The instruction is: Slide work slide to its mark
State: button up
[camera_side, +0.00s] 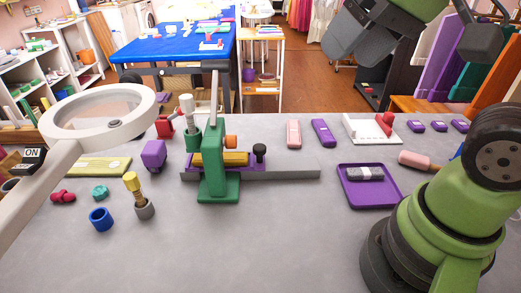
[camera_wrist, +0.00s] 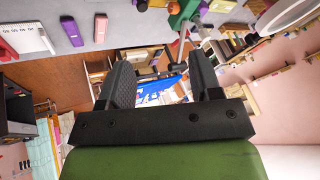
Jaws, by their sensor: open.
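The work slide, a purple carriage (camera_side: 252,160) with a yellow bar (camera_side: 220,158) and a black knob (camera_side: 259,151), sits on a long grey rail (camera_side: 290,175) in the side view. A green press stand (camera_side: 214,175) stands in front of it and hides part of it. I cannot make out the mark. My gripper (camera_wrist: 160,82) is open and empty in the wrist view, its dark fingers spread apart. It is raised well away from the slide. The green stand (camera_wrist: 183,12) shows at the top edge of the wrist view.
A purple tray (camera_side: 371,202) with a grey item lies right of the rail. Pink (camera_side: 294,133) and purple (camera_side: 323,132) blocks lie behind it. A magnifier ring (camera_side: 100,111) overhangs the left. A blue cup (camera_side: 101,219) stands front left. The front middle of the table is clear.

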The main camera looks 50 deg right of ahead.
jog(key=w+d+f+n+g+h, duration=0.1)
jog(key=w+f+n+g, duration=0.2)
jog(key=w, duration=0.8)
jog(key=g, duration=0.3)
send_over(259, 147)
notch_tip(259, 147, down, 13)
jog(key=shift+h, duration=0.4)
notch_tip(259, 147, down, 9)
jog(key=shift+f, duration=0.2)
